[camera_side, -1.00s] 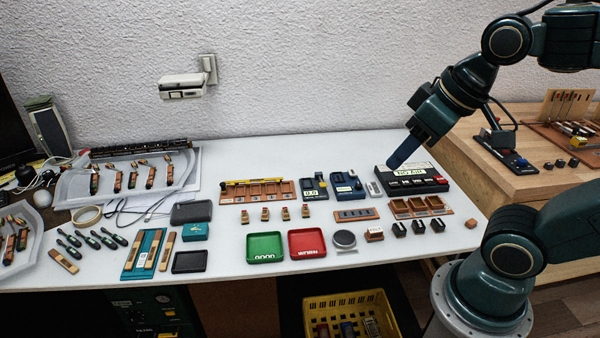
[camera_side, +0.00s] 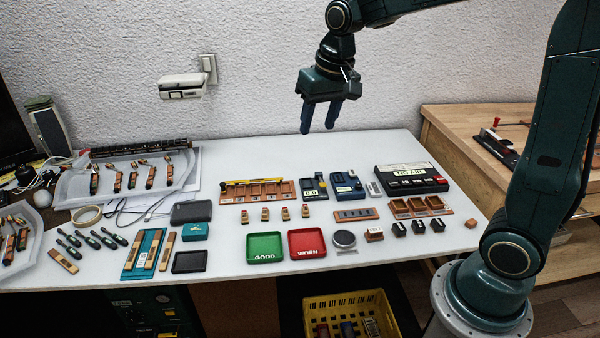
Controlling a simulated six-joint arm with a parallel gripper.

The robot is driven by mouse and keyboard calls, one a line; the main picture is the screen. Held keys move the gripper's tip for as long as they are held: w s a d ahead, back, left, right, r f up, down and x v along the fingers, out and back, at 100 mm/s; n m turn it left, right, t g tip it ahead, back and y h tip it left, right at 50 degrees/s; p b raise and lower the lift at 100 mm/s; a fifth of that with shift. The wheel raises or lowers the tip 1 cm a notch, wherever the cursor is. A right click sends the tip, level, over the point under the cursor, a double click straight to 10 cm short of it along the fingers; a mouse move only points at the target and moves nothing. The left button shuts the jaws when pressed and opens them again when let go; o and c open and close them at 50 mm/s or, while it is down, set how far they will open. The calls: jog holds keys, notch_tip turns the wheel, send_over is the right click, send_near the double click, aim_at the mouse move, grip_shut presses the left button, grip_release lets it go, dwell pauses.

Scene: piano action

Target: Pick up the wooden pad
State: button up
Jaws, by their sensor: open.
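My gripper (camera_side: 320,120) is open and empty, its fingers pointing down. It hangs in the air above the back of the table. I cannot tell for certain which piece is the wooden pad. A small reddish-brown wooden block (camera_side: 471,223) lies alone near the table's right front edge, far to the right of and below my gripper. Several small wooden pieces (camera_side: 265,214) stand in a row left of centre. A flat wooden strip (camera_side: 64,260) lies at the far left. Longer wooden strips (camera_side: 148,249) rest on a teal mat (camera_side: 129,262).
A green tray (camera_side: 264,247) and a red tray (camera_side: 307,243) sit at the front middle. A wooden rack (camera_side: 290,188), a blue device (camera_side: 346,185) and a black console (camera_side: 411,178) stand behind. A yellow crate (camera_side: 347,307) is on the floor.

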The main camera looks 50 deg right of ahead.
jog(key=w+d+f+m+g, duration=0.1)
jog(key=w+d+f+m, duration=0.15)
jog(key=w+f, duration=0.7)
jog(key=m+g, duration=0.2)
send_over(285, 208)
notch_tip(285, 208, down, 12)
jog(key=shift+s+d, duration=0.1)
jog(key=shift+f, duration=4.2)
jog(key=shift+f, duration=0.1)
jog(key=shift+a+f, duration=0.2)
jog(key=shift+f, duration=2.3)
jog(key=shift+c, duration=0.3)
grip_shut()
